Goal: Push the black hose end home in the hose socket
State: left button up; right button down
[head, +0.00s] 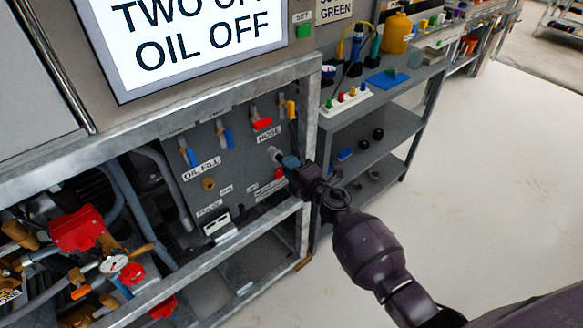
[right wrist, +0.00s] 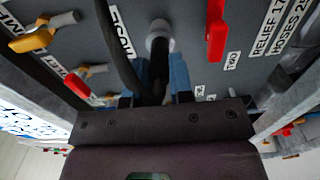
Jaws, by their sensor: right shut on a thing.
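The hose socket (head: 273,153) is a pale round fitting on the grey panel under the HOSE label (head: 269,134). It also shows at the top of the right wrist view (right wrist: 157,30). The black hose end (right wrist: 160,58) points at the socket and meets its mouth; how deep it sits I cannot tell. My right gripper (head: 290,163), with blue fingers, is shut on the hose end just in front of the panel. The fingers also show in the right wrist view (right wrist: 155,82). The hose curves away to the left there. My left gripper is not in view.
A red handle (right wrist: 216,30) stands close beside the socket. Blue-handled valves (head: 188,154) and a red one (head: 262,124) are on the panel. The galvanised frame (head: 310,110) borders it. A shelf unit (head: 385,120) with small parts stands to the right. Floor beyond is clear.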

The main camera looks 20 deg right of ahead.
jog(key=shift+w+a, duration=0.15)
jog(key=shift+w, duration=0.3)
dwell(0.3)
jog(key=c, duration=0.9)
grip_release()
jog(key=p+v, duration=0.1)
jog(key=v, duration=0.9)
jog(key=shift+s+r, duration=0.1)
jog(key=shift+s, duration=0.3)
